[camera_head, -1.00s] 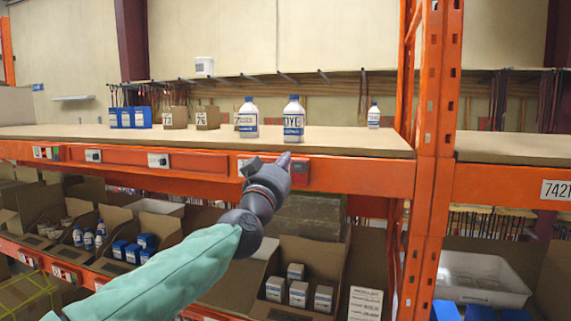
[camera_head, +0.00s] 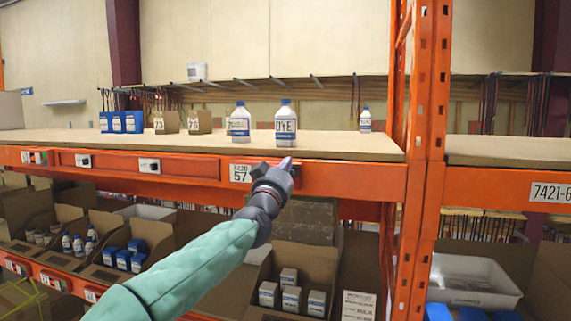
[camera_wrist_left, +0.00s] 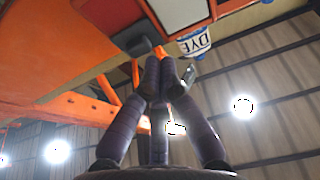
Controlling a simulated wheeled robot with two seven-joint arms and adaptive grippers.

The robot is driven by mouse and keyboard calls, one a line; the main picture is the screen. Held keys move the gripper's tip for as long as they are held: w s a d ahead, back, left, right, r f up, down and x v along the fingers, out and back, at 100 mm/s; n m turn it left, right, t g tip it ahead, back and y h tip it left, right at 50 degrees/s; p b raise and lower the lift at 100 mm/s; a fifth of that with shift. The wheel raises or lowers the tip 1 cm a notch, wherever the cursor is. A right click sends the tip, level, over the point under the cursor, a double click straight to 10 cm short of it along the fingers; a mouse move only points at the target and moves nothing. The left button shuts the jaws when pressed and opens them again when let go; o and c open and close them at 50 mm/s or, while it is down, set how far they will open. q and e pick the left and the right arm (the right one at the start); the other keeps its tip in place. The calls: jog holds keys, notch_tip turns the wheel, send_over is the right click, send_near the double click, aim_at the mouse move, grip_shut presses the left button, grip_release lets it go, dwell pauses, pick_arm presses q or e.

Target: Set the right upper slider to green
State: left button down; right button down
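The right upper slider (camera_head: 298,176) is on the orange upper shelf beam, right of a white number label (camera_head: 240,173). My left gripper is in front and hides most of it, so its colour setting cannot be read. My left gripper (camera_head: 286,164) points up at the beam with its fingers together. In the left wrist view the fingertips (camera_wrist_left: 165,84) are close together with nothing seen between them. A dark block (camera_wrist_left: 136,45) sticks out near a red and white panel (camera_wrist_left: 180,10), just beyond the fingertips. Contact cannot be told. My right gripper is not in view.
A DYE bottle (camera_head: 286,126) and another white bottle (camera_head: 240,122) stand on the upper shelf (camera_head: 340,145) above the beam. Other sliders (camera_head: 150,165) sit further left. Open cardboard boxes (camera_head: 262,270) fill the lower level. An orange upright (camera_head: 428,150) stands at right.

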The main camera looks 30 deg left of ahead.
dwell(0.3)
